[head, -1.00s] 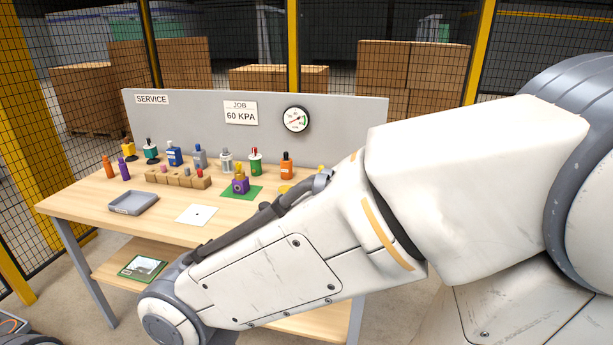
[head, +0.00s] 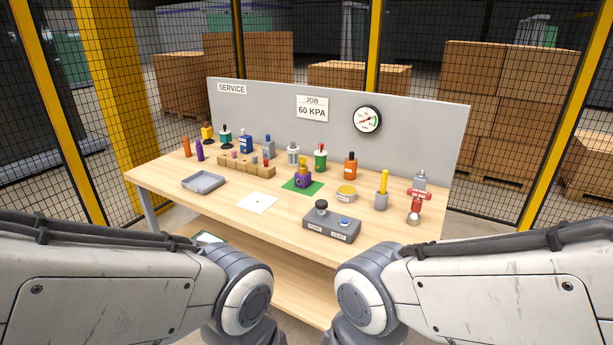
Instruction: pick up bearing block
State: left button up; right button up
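My two arms come in at the lower left and lower right and bend down at the bottom of the view. Both of my grippers are out of view.
A grey tray (head: 190,188), a white sheet (head: 257,205) and a grey control box (head: 332,225) lie on the wooden table (head: 225,203). Several bottles stand along the back before a grey panel (head: 270,115). A wooden rack (head: 238,167) stands left of the mat.

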aim_at(303, 178)
jog(key=u, duration=0.4)
jog(key=i, duration=0.5)
jog(key=u, duration=0.95)
jog(key=i, duration=1.4)
jog(key=z, duration=0.65)
jog(key=i, duration=0.7)
jog(key=z, duration=0.65)
